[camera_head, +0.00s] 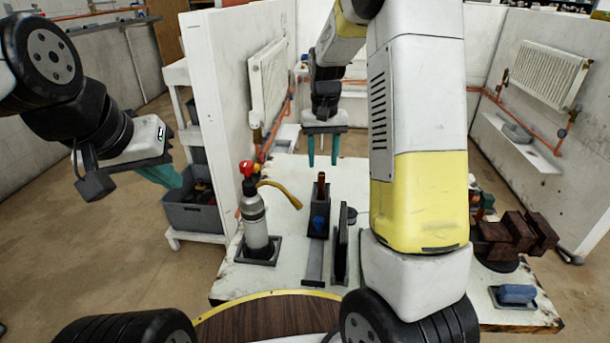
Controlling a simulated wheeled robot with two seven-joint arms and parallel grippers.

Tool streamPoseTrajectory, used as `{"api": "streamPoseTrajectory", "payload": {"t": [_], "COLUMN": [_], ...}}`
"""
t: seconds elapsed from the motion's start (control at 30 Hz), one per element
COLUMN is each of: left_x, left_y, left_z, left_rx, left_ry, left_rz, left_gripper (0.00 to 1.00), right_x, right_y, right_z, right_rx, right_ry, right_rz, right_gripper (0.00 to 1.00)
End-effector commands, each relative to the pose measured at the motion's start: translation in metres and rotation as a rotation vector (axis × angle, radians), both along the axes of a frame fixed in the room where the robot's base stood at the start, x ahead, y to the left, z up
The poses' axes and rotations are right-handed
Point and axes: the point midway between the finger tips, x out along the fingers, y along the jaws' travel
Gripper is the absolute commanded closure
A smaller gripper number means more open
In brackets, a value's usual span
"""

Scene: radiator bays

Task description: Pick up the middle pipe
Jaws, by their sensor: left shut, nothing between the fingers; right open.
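A short copper-coloured pipe (321,183) stands upright in a dark holder (319,230) on the white bench; I cannot tell whether it is the middle pipe. Orange-copper pipes also run along the right wall (545,142) and near the left radiator. My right gripper (323,162) points down with its two teal fingers apart and empty, behind and above the upright pipe in the picture. My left gripper (175,181) is shut and empty, off the bench at the left, in front of the grey crate. My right arm hides part of the bench middle.
A grey cylinder with a red top (253,217) and a curved brass tube stands on the bench's left. A white partition (222,90) rises at the left. A grey crate (195,216) sits on a shelf beside it. Brown blocks (515,237) and a blue item (516,294) are at right.

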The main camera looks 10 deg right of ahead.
Motion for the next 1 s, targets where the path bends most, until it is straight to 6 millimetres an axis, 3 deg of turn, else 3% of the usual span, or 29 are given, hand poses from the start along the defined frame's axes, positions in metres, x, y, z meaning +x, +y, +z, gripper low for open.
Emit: {"api": "streamPoseTrajectory", "payload": {"t": [0.5,0.77,0.8,1.0], "left_x": [0.0,0.0,0.0,0.0], "left_y": [0.0,0.0,0.0,0.0], "left_z": [0.0,0.0,0.0,0.0], "left_rx": [0.0,0.0,0.0,0.0], "left_ry": [0.0,0.0,0.0,0.0], "left_rz": [0.0,0.0,0.0,0.0], "left_gripper": [1.0,1.0,1.0,1.0], "right_x": [-0.004,-0.004,-0.004,-0.004], "right_y": [0.003,0.003,0.003,0.003], "right_z": [-0.066,-0.069,-0.069,-0.069], "right_rx": [0.001,0.001,0.001,0.001], "right_ry": [0.001,0.0,0.0,0.0], "right_rz": [-0.001,0.0,0.0,0.0], "right_gripper": [0.55,0.55,0.57,0.96]}}
